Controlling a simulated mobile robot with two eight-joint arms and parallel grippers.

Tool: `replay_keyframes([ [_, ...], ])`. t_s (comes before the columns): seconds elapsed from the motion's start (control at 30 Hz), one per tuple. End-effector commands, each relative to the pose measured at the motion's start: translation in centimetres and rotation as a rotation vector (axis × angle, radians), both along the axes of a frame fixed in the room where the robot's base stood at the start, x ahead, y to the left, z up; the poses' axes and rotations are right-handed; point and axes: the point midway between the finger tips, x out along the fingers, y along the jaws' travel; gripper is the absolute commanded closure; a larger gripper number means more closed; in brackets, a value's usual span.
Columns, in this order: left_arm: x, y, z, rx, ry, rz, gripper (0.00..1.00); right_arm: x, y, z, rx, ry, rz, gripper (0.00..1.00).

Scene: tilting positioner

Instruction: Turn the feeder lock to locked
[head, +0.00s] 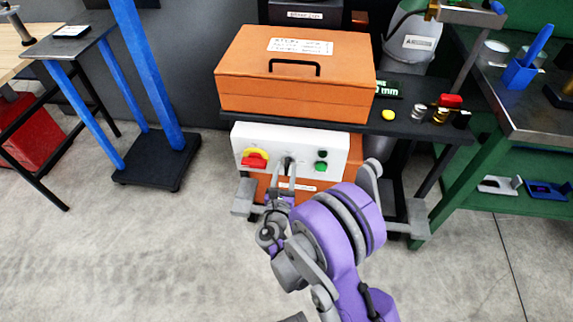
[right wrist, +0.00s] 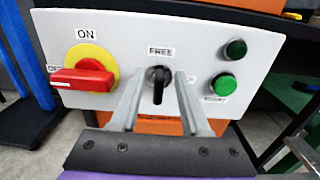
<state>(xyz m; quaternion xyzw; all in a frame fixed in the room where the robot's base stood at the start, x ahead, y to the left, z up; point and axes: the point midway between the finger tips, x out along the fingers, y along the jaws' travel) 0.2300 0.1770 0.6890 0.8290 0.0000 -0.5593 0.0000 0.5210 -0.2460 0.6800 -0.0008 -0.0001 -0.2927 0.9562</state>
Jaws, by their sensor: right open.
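The feeder lock appears to be the black rotary knob (right wrist: 158,76) on the white control panel (head: 299,140), under a FREE label (right wrist: 161,51). Its grip stands about upright in the right wrist view, lined up with FREE. Another label right of it is partly hidden by a finger, so I cannot read it. My right gripper (head: 286,170) is open in front of the panel. In the right wrist view its two grey fingers (right wrist: 160,88) reach toward the knob, one on each side. I cannot tell whether they touch it. My left gripper is not in view.
A red switch (right wrist: 84,77) on a yellow plate, labelled ON, is left of the knob. Two green buttons (right wrist: 224,86) are right of it. An orange toolbox (head: 296,82) stands on the dark shelf above. Open floor (head: 120,250) lies at the left.

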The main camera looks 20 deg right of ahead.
Motion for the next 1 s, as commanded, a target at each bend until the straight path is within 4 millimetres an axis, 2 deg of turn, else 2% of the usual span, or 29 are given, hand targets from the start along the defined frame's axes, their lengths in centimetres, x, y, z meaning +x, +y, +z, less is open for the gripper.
replay_keyframes([
  [0.2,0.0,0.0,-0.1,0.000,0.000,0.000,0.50,1.9,-1.3,0.0,0.001,0.000,-0.001,0.54],
  [0.53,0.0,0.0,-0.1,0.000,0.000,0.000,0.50,2.1,-1.4,0.0,0.001,0.000,0.000,0.54],
  [0.8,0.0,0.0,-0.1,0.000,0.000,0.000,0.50,2.1,-1.4,0.0,0.001,0.000,0.000,1.00],
  [1.0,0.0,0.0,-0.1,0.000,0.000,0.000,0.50,2.1,-1.4,0.0,0.002,0.000,0.000,1.00],
])
